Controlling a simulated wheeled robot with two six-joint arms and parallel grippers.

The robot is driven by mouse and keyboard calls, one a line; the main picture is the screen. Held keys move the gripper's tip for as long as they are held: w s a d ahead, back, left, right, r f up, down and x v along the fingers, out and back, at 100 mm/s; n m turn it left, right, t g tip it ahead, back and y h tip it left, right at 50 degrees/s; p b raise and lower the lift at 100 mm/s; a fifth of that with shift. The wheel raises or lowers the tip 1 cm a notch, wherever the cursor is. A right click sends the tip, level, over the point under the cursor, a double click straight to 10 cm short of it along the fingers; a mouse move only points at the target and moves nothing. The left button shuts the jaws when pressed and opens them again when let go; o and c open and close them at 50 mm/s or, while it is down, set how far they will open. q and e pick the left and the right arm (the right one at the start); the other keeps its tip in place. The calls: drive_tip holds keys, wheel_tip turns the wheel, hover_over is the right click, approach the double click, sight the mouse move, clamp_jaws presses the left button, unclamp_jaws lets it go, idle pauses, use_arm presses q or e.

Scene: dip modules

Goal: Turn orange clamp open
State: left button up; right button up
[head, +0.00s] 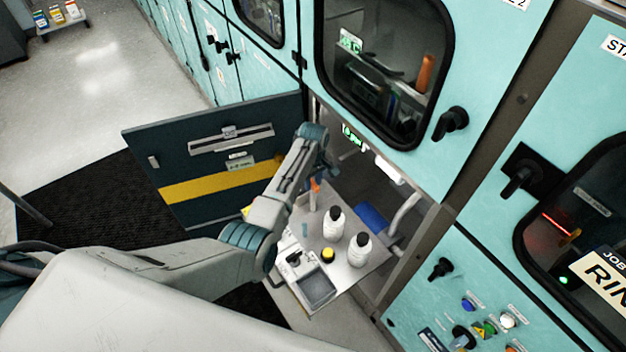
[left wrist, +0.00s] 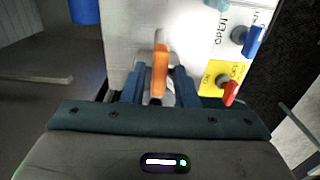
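The orange clamp (left wrist: 160,70) stands upright on a white panel (left wrist: 130,35) in the left wrist view. My left gripper (left wrist: 159,82) has its two dark blue fingers on either side of the orange handle. Gaps show between the handle and both fingers, so it is open around the clamp and not closed on it. In the head view, a small orange part (head: 314,186) shows below the end of my left arm; the fingers are hard to make out there. My right gripper is in neither view.
Beside the clamp are a blue handle (left wrist: 254,40) and a red handle (left wrist: 231,92) on a yellow label. In the head view, two white bottles (head: 334,224) (head: 359,249) stand on the pull-out shelf (head: 345,278). An open dark door (head: 225,165) is left of my arm.

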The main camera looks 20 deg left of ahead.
use_arm(q)
clamp_jaws()
drive_tip(key=m, duration=1.3)
drive_tip(key=shift+m, duration=2.4)
